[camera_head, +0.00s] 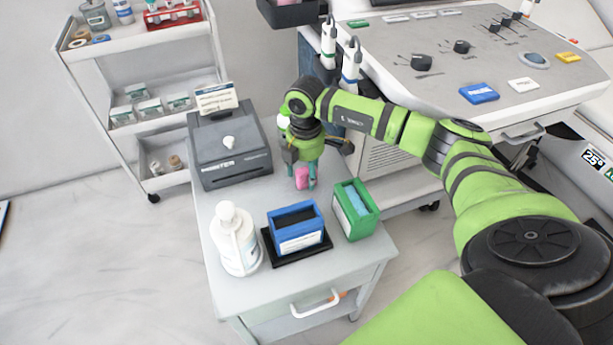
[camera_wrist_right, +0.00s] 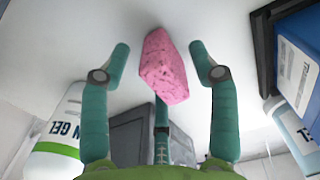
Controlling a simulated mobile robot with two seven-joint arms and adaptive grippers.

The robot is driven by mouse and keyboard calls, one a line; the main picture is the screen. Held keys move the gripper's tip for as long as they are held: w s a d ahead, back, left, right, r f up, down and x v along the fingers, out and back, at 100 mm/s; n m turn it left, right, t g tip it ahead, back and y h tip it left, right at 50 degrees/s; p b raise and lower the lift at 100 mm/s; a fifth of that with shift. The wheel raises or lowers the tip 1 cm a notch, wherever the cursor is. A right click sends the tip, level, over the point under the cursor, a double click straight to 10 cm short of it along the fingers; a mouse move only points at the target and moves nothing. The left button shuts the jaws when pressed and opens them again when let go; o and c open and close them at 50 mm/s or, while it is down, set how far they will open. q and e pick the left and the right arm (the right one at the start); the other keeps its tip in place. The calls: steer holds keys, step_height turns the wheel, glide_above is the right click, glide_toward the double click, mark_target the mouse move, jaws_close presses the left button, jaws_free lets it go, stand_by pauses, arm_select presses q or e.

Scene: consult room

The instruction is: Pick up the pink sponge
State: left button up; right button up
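The pink sponge (camera_head: 302,178) is a small block on the grey cart top, toward the back right, behind the green box. My right gripper (camera_head: 304,184) points down over it with its fingers around it. In the right wrist view the sponge (camera_wrist_right: 165,68) lies between the spread teal fingertips (camera_wrist_right: 160,55), with a gap on the left and right sides. The third finger sits close behind it; whether it touches cannot be told. My left gripper is not in view.
On the cart (camera_head: 220,262) stand a white gel bottle (camera_head: 236,240), a blue box (camera_head: 297,228) on a black tray, a green box (camera_head: 355,210) and a dark grey printer-like device (camera_head: 229,150). A console (camera_head: 440,60) stands behind to the right; a shelf trolley (camera_head: 135,65) is at left.

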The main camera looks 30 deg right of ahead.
mark_target(306, 167)
steer(key=c, duration=0.7)
steer(key=shift+c, duration=0.5)
step_height(306, 167, up, 9)
steer(key=shift+f+p, duration=0.1)
steer(key=shift+p, duration=0.3)
steer(key=shift+r, duration=0.65)
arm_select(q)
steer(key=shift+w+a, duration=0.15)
